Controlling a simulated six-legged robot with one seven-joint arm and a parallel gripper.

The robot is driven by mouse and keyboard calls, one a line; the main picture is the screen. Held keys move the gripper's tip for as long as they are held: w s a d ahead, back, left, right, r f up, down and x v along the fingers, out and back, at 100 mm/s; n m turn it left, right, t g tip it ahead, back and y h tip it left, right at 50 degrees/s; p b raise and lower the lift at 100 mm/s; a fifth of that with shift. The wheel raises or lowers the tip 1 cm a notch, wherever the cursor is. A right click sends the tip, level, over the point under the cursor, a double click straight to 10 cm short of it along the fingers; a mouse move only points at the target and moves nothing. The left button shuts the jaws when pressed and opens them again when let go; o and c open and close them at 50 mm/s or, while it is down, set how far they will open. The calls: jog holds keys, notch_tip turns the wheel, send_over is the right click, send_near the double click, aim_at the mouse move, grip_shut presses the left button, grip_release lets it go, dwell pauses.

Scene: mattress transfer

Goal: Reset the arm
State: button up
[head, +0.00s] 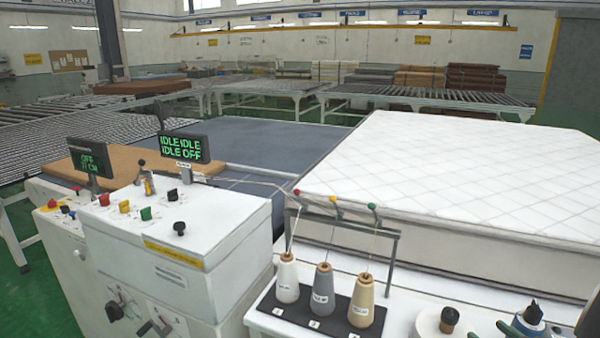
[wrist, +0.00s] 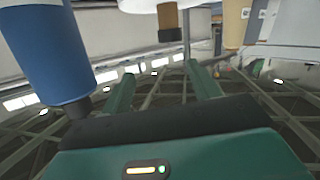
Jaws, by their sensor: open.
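My gripper (wrist: 162,82) shows in the wrist view as two green fingers, spread apart with nothing between them. Its dark and green body (wrist: 165,140) fills the bottom of that view, with a small lit indicator. The wrist picture looks upside down, with ceiling beams and lamps low in it. A blue cylinder (wrist: 45,50) with a dark tip is close at the left of the fingers. A brown piece with a dark end (wrist: 168,20) and a tan one (wrist: 237,22) are beyond the fingertips.
A white quilted mattress (head: 460,165) lies at right. A white control console (head: 170,235) has a display reading IDLE and OFF (head: 185,148). Thread cones (head: 322,290) stand on a black base before a metal frame (head: 335,222). Dark-topped items (head: 440,322) line the lower right edge.

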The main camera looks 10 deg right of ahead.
jog(key=w+a+r+m+g+h, duration=0.2)
jog(key=w+a+r+g+h, duration=0.3)
jog(key=w+a+r, duration=0.4)
jog(key=s+a+g+y, duration=0.1)
jog(key=s+a, duration=0.4)
jog(key=a, duration=0.3)
jog(key=s+a+r+g+y, duration=0.1)
jog(key=s+a, duration=0.3)
jog(key=a, duration=0.4)
jog(key=s+a+g+y, duration=0.2)
jog(key=s+a, duration=0.3)
jog(key=a, duration=0.3)
jog(key=shift+s+a+r+n+g+y, duration=0.15)
jog(key=shift+s+a+n+g+y, duration=0.15)
jog(key=shift+s+g+y, duration=0.1)
jog(key=shift+w, duration=0.1)
